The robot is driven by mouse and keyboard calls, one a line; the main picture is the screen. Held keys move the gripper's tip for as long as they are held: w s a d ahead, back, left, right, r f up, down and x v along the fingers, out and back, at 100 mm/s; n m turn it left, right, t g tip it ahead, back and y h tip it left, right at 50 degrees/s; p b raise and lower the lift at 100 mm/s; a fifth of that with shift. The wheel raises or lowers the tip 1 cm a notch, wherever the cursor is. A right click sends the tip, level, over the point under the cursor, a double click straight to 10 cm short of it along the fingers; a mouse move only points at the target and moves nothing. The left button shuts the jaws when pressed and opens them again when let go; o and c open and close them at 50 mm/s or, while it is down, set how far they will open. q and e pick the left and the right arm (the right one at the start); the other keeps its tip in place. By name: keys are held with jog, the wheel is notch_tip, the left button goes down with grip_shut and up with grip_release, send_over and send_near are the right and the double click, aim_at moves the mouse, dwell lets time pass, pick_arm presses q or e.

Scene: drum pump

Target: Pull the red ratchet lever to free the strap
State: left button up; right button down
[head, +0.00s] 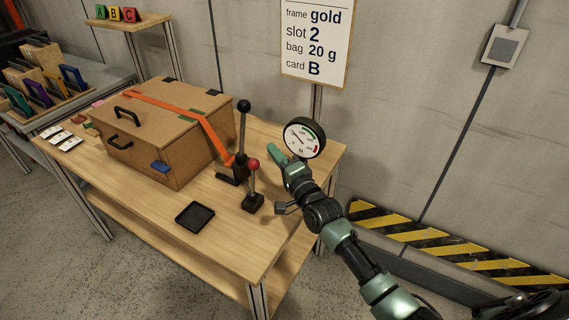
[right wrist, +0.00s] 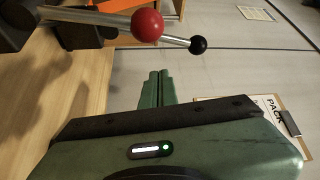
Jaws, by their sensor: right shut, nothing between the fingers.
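A lever with a red ball knob (head: 253,163) stands upright on a small black base on the table. The red ball (right wrist: 147,25) also shows large at the top of the right wrist view. An orange strap (head: 212,132) runs over the brown box (head: 145,155) and down towards the foot of a taller black-knobbed lever (head: 244,106). My right gripper (head: 274,152) is shut and empty, just right of the red-knobbed lever. Its closed green fingers (right wrist: 157,88) show below the red ball, apart from it in the picture. My left gripper is out of view.
A round gauge (head: 304,138) stands behind my right gripper. A black tray (head: 195,216) lies at the table's front. A sign (head: 315,42) stands at the back. White cards (head: 65,140) lie at the table's left. Bare table surrounds the tray.

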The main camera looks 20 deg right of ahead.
jog(key=s+a, duration=0.1)
jog(key=s+a+f, duration=0.1)
jog(key=a, duration=0.1)
jog(key=shift+a+p, duration=0.15)
jog(key=shift+p, duration=0.25)
jog(key=shift+s+a, duration=0.1)
jog(key=s+a+f+n+t+y+b, duration=0.2)
jog(key=s+a+n+y+b, duration=0.1)
jog(key=s+a+n+b, duration=0.2)
jog(key=s+a+n, duration=0.2)
jog(key=a, duration=0.2)
jog(key=shift+f, duration=0.3)
dwell(0.5)
